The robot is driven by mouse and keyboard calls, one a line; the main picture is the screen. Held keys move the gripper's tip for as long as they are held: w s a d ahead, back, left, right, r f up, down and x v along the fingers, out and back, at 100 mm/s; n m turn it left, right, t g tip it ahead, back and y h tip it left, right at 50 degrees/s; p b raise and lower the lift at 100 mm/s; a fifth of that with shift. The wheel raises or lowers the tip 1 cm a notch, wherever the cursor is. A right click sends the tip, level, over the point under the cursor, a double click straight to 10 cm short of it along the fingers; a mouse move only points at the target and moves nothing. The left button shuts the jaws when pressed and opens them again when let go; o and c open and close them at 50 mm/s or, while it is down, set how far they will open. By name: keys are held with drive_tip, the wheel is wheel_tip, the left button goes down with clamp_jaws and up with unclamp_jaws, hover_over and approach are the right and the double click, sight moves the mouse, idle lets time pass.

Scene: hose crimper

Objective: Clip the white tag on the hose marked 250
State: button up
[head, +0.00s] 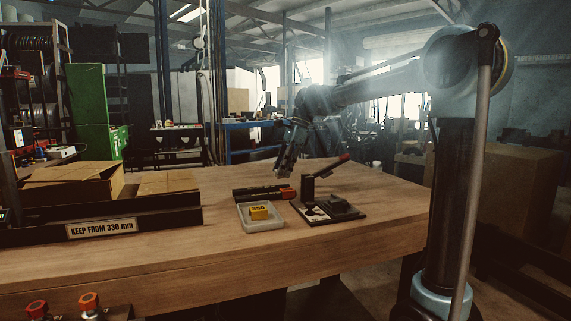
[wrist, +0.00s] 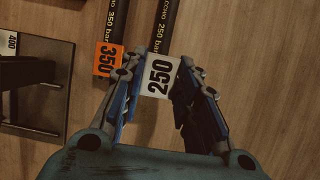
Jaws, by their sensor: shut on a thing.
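My gripper (wrist: 160,78) is shut on a white tag (wrist: 159,76) marked 250 in the wrist view. The left hose (wrist: 112,25) carries an orange tag (wrist: 108,61) marked 350. The right hose (wrist: 163,28) runs up to the white tag's upper edge; whether the tag is clipped around it or only over it I cannot tell. In the head view my gripper (head: 280,173) hangs over the table beside the hoses (head: 258,194), and the white tag cannot be made out.
A black crimper (head: 335,207) with a red-ended lever stands right of the hoses. A pale tray (head: 245,226) holds a yellow block (head: 259,212). A tag marked 400 (wrist: 12,43) shows at the wrist view's left edge. A cardboard box (head: 75,190) and a black ledge sit at left.

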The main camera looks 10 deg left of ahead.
sight(283, 177)
drive_tip(key=shift+f, duration=1.85)
drive_tip(key=shift+s+f, duration=0.15)
drive_tip(key=shift+f, duration=0.35)
idle(1.4)
drive_tip(key=o, duration=0.8)
drive_tip(key=shift+o, duration=0.2)
drive_tip(key=shift+r, duration=0.15)
drive_tip(key=shift+r, duration=3.85)
